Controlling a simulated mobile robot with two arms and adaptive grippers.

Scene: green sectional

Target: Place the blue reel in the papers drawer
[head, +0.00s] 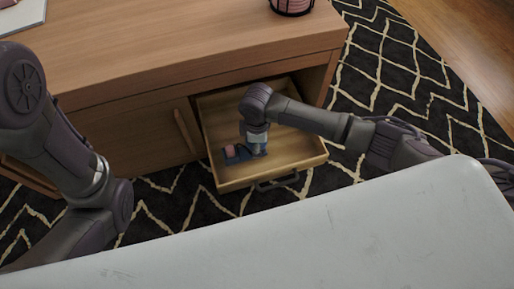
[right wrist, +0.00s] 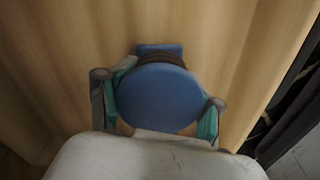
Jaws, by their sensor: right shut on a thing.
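The blue reel (right wrist: 158,98) fills the middle of the right wrist view, with a round blue flange and a dark brown winding behind it. My right gripper (right wrist: 158,106) is shut on it, one finger on each side. In the head view my right gripper (head: 257,150) points down inside the open drawer (head: 295,160), near its floor. A small dark blue thing with a pinkish patch (head: 236,154) shows beside the fingertips; I cannot tell whether it is part of the reel. Whether the reel touches the drawer floor is unclear. My left gripper is out of view.
The drawer is pulled out of a wooden cabinet (head: 190,45), beside a closed door with a vertical handle (head: 187,134). A dark round container (head: 292,5) and a pale flat item (head: 22,15) are on top. Patterned rug (head: 400,60) lies around.

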